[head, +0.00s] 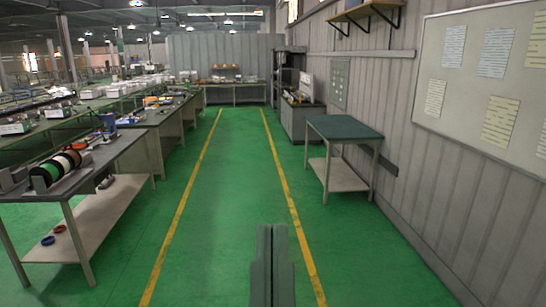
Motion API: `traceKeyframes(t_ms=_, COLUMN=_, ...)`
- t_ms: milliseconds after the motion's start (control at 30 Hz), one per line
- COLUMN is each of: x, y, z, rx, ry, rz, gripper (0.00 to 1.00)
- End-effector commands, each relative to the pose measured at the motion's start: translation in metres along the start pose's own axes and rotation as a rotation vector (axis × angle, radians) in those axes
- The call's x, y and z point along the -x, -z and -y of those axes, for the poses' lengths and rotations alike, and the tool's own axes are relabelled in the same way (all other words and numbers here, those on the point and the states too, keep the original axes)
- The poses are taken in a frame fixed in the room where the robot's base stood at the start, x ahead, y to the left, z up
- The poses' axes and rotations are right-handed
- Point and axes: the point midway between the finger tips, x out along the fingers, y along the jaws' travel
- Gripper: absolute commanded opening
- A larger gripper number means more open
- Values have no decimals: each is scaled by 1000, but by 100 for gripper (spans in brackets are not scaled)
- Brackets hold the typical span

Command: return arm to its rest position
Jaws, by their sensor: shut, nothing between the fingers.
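My gripper (272,232) shows at the bottom of the head view, a little right of the middle. Its two grey-green fingers lie side by side and point up the picture, along the aisle. They are shut, with nothing held between them. The gripper stands over the green floor (225,200), apart from all tables. The rest of my arm is outside the view.
A left workbench (125,142) carries colored spools (62,168). A small green-topped table (340,129) stands at the right wall, below a whiteboard (480,75). The aisle between yellow lines is clear. A far bench (235,85) stands at its end.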

Motion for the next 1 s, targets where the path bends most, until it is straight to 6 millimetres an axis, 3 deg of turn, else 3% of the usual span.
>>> traceKeyframes(t_ms=33, x=-32, y=47, z=1, rx=-1, ry=1, rz=0, gripper=0)
traceKeyframes(t_ms=100, x=-54, y=77, z=2, rx=-3, ry=3, rz=1, gripper=0)
traceKeyframes(t_ms=200, x=-81, y=116, z=3, rx=-6, ry=5, rz=2, gripper=0)
traceKeyframes(t_ms=333, x=-106, y=151, z=4, rx=-8, ry=7, rz=3, gripper=0)
traceKeyframes(t_ms=500, x=-116, y=166, z=4, rx=-10, ry=8, rz=4, gripper=0)
traceKeyframes(t_ms=1000, x=-114, y=163, z=4, rx=-10, ry=8, rz=4, gripper=0)
